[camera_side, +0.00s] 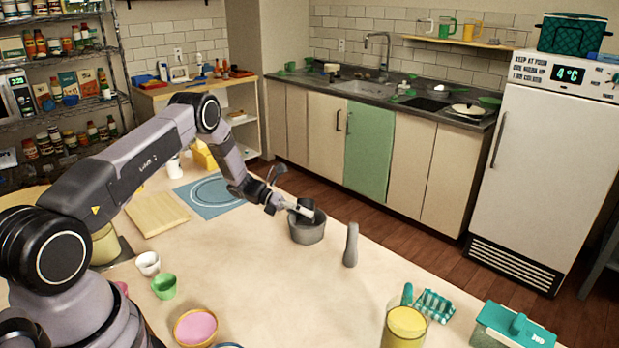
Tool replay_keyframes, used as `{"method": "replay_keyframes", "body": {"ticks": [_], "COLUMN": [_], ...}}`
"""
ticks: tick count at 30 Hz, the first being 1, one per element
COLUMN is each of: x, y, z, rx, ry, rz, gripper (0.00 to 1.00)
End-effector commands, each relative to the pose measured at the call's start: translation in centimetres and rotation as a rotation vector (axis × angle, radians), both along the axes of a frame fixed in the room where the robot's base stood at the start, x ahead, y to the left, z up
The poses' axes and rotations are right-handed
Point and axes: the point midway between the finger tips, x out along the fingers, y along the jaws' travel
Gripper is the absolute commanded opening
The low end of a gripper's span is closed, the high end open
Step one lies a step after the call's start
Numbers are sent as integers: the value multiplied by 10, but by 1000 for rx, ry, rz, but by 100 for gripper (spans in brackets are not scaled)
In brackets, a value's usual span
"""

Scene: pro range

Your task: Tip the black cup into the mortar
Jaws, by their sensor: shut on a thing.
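The grey mortar (307,234) stands on the light table, right of the middle of my arm's reach. My gripper (301,210) is at the mortar's upper rim, reaching in from the left. It is shut on the black cup (306,203), a small dark shape at the fingertips over the mortar's mouth. The fingers hide part of the cup, and its exact tilt is hard to tell. The inside of the mortar and any contents of the cup cannot be seen.
A grey pestle (351,246) stands just right of the mortar. A blue mat (209,196) and a wooden board (157,214) lie to the left. Small cups (163,286) and a pink bowl (195,328) are at the front left. A yellow-filled glass (404,328) is at the front right.

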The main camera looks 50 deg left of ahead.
Motion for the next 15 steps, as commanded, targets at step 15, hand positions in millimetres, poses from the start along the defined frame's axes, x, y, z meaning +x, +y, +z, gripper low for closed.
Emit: {"method": "replay_keyframes", "body": {"ticks": [15], "x": [0], "y": [0], "z": [1], "rx": [-45], "ry": [53], "rz": [-1], "gripper": [8]}}
